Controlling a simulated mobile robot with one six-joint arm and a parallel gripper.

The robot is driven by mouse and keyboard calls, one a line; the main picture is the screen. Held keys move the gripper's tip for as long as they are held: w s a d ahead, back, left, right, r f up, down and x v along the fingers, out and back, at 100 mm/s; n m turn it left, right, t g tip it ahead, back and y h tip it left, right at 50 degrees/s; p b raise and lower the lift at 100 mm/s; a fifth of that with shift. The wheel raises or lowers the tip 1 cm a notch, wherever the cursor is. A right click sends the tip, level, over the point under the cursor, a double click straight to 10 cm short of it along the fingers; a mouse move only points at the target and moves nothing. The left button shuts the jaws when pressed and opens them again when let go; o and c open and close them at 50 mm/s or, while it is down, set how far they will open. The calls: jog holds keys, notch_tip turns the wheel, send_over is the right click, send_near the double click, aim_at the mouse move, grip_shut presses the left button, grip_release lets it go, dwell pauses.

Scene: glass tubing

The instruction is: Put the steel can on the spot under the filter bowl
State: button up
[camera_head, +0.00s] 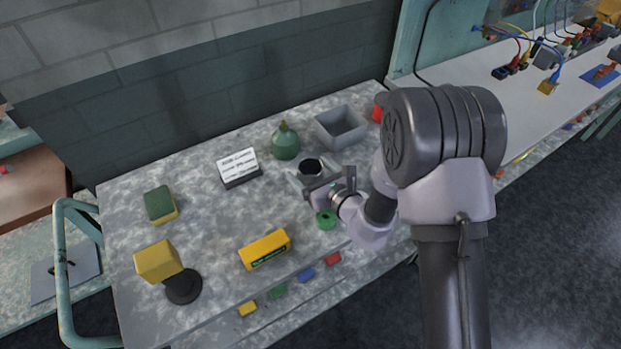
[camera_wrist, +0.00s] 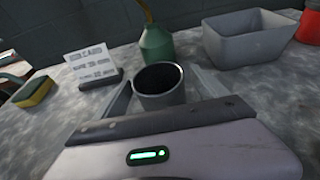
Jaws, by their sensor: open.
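The steel can (camera_head: 312,170) is a grey open-topped cylinder with a dark inside, upright on the speckled bench top near its middle. It also shows in the wrist view (camera_wrist: 160,99), just beyond my gripper body. My gripper (camera_head: 310,180) is open, with one finger on each side of the can. In the wrist view the fingers of my gripper (camera_wrist: 163,91) flank the can; I cannot tell if they touch it. The can's lower part is hidden by my gripper. I cannot make out a filter bowl or the spot under it in either view.
A green bottle (camera_head: 285,142), a grey bin (camera_head: 341,128) and a white sign (camera_head: 238,166) stand behind the can. A green roll (camera_head: 326,219) and a yellow box (camera_head: 264,249) lie nearer. A sponge (camera_head: 160,204) and yellow-headed stand (camera_head: 183,287) are left. Bench between is clear.

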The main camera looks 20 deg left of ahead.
jog(key=c, duration=1.7)
jog(key=shift+r, duration=0.15)
jog(key=shift+c, duration=0.2)
